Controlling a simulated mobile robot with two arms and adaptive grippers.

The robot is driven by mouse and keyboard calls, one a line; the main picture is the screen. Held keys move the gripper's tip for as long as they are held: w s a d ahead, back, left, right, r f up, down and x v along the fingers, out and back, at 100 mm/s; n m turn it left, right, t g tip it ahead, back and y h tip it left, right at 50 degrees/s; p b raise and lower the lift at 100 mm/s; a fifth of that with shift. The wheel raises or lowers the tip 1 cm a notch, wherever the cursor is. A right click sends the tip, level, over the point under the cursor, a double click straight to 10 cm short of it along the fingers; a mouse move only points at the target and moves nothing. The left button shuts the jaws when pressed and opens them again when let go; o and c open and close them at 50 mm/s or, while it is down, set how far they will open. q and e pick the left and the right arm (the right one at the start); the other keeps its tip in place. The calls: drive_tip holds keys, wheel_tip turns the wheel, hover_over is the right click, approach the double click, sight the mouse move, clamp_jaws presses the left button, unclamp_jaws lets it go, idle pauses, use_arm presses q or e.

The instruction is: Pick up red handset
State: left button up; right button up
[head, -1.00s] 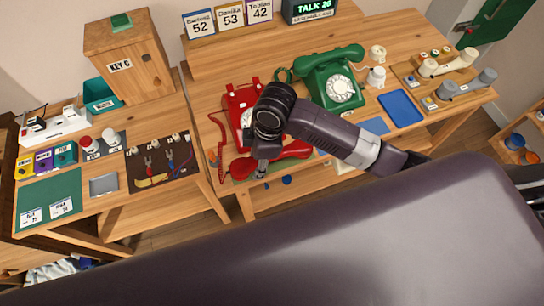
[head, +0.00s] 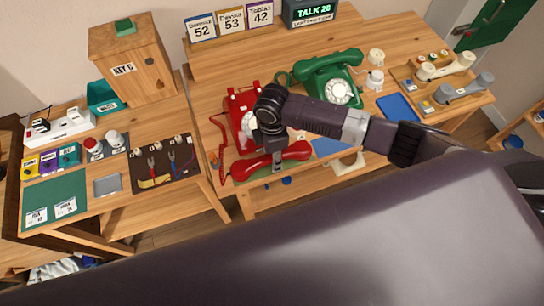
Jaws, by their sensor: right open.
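The red handset (head: 252,168) lies near the front edge of the wooden table, off its cradle. It sits in front of the red dial phone (head: 236,103), and a red coiled cord hangs at its left. My right gripper (head: 278,163) points down at the middle of the handset, with its jaws open. Its fingertips overlap the handset in the picture; I cannot tell whether they touch it. My wrist hides part of the red phone. My left gripper is not in view.
A green dial phone (head: 331,80) stands behind and to the right. A blue tray (head: 398,107) and a wooden board with pale and grey handsets (head: 446,65) lie further right. A side table at left holds a tool mat (head: 152,183) and a wooden key box (head: 128,62).

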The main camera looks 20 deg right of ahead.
drive_tip(key=shift+f, duration=0.25)
clamp_jaws()
drive_tip(key=shift+r, duration=0.15)
